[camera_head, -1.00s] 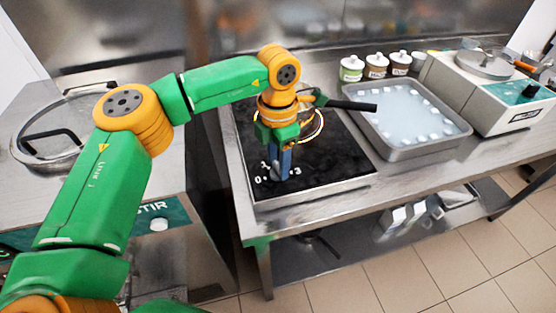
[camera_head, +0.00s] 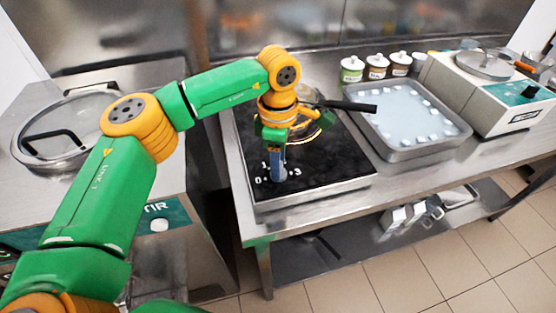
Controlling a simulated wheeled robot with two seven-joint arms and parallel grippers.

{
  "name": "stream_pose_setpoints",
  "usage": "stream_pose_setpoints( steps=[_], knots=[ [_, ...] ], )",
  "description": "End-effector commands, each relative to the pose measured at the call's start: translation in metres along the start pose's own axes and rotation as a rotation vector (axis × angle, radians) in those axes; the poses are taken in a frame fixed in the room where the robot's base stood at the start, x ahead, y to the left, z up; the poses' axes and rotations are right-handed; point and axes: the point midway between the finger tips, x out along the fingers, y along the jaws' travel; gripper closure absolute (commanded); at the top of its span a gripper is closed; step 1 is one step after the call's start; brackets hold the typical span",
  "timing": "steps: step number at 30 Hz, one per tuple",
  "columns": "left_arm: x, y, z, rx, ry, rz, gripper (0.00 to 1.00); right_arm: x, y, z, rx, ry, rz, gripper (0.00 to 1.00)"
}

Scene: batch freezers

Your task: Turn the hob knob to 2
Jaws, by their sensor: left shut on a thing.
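The hob (camera_head: 335,165) is a black plate in a steel frame on the steel table. Its knob sits near the front left, by white marks 0, 1 and 3 (camera_head: 262,178). My left gripper (camera_head: 278,176) points down over that spot and is shut on the knob. The fingers hide the knob, its pointer and the mark 2. A pan (camera_head: 316,95) with a black handle (camera_head: 345,105) stands on the hob behind the gripper, partly hidden by my wrist. My right gripper is not in view.
An ice-filled steel tray (camera_head: 460,126) stands right of the hob, with several labelled jars (camera_head: 377,68) behind it. A machine with a green panel (camera_head: 520,95) is at far right. A lidded freezer (camera_head: 70,125) stands left.

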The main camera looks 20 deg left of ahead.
Motion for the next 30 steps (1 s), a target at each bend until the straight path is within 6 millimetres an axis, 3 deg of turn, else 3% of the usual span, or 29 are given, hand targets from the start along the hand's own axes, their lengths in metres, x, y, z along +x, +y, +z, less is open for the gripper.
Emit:
stream_pose_setpoints(
  steps=[19,20,22,30],
  knots=[
    [-0.0011,0.0005,0.0008,0.043,-0.004,0.003,1.00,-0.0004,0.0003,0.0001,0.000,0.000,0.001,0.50],
    [-0.0011,0.0005,0.0007,0.043,-0.004,0.003,0.45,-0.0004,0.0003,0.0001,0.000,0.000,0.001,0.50],
    [-0.0009,0.0004,0.0006,0.043,-0.003,0.002,0.26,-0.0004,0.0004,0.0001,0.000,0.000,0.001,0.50],
    [-0.0004,0.0001,0.0003,0.042,-0.001,0.001,0.22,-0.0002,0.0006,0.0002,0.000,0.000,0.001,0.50]
  ],
)
